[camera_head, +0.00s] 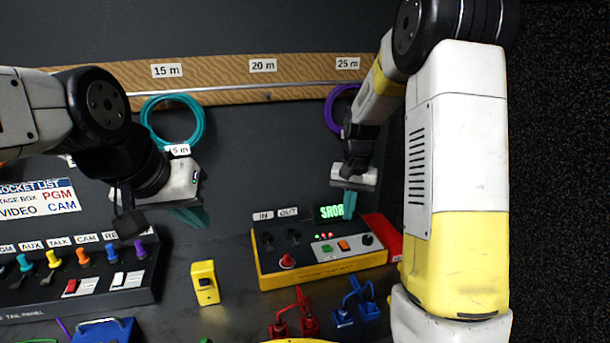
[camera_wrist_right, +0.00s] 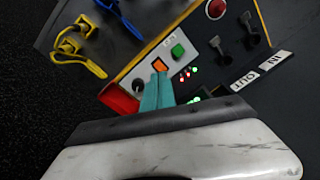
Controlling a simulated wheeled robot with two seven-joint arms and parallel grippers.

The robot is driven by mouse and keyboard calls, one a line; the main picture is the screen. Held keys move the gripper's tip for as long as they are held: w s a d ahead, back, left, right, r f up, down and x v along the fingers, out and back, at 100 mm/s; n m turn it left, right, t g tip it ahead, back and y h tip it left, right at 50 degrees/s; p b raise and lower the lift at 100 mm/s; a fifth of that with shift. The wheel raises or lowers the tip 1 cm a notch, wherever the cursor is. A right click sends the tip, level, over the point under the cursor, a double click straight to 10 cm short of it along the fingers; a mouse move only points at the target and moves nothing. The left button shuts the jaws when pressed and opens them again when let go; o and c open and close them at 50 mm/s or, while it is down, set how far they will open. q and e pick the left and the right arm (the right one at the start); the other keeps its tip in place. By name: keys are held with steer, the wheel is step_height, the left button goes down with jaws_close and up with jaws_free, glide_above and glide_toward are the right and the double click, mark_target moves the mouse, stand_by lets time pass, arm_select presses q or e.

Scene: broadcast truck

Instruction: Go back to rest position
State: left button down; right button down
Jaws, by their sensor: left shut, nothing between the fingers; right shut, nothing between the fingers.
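My left gripper (camera_head: 190,216) is at the left of the head view, above the dark worktop and behind the tail panel. Its teal fingers are shut and hold nothing. My right gripper (camera_head: 349,204) is over the back right of a yellow-edged control box (camera_head: 325,278), pointing down, its teal fingers shut and empty. In the right wrist view the shut teal fingertips (camera_wrist_right: 157,92) appear in front of the box's orange and green buttons. I cannot tell the exact gap between these fingertips and the box.
A tail panel (camera_head: 80,275) with coloured knobs stands at front left. A yellow device (camera_head: 204,283) stands left of the box. Red (camera_head: 294,318) and blue (camera_head: 357,302) connectors lie in front. A teal cable coil (camera_head: 172,121) and a purple one (camera_head: 333,108) hang at the back.

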steer(key=s+a+r+n+t+y, duration=0.1)
steer(key=s+r+n+t, duration=0.1)
steer(key=s+r, duration=0.9)
steer(key=s+a+r+n+t, duration=0.1)
steer(key=s+r, duration=0.4)
steer(key=s, duration=0.7)
steer(key=n+t, duration=0.1)
steer(key=t, duration=0.1)
steer(key=shift+s+a+t+y, duration=0.3)
steer(key=shift+s, duration=0.1)
steer(key=shift+d, duration=0.1)
